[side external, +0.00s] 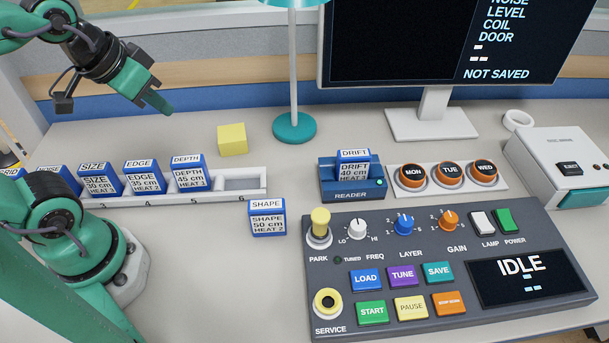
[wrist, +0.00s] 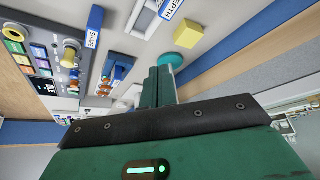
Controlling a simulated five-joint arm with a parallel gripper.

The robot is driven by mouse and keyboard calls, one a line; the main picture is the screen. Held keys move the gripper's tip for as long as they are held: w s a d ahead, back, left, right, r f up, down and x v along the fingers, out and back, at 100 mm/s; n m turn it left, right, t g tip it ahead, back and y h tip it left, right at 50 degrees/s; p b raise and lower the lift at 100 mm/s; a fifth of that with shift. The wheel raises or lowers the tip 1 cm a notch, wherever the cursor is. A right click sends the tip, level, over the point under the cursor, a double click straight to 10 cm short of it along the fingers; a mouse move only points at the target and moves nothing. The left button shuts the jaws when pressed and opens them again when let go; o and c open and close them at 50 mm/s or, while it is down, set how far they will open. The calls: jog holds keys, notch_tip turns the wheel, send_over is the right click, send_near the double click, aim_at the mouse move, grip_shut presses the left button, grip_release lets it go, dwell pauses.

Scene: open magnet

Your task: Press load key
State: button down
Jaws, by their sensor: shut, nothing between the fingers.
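The blue LOAD key (side external: 366,280) is on the dark control panel (side external: 420,245), left of the purple TUNE key (side external: 403,275) and above the green START key (side external: 372,312). The panel display (side external: 520,275) reads IDLE. My gripper (side external: 165,108) is shut and empty, raised at the upper left, well away from the panel. In the wrist view the shut fingers (wrist: 163,85) point toward the table, and the panel keys (wrist: 40,60) show small at the left edge.
A reader (side external: 352,190) holds the DRIFT cartridge (side external: 353,164). The SHAPE cartridge (side external: 267,217) stands loose left of the panel. A rack (side external: 240,185) holds several cartridges, with an empty slot at its right end. A yellow block (side external: 232,139) and a lamp post (side external: 293,70) stand behind.

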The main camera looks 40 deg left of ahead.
jog(key=shift+w, duration=0.1)
dwell(0.3)
jog(key=m, duration=0.1)
jog(key=m+g, duration=0.6)
jog(key=m, duration=2)
send_over(365, 277)
jog(key=shift+d+f, duration=0.1)
jog(key=shift+f, duration=2.8)
notch_tip(365, 277, down, 14)
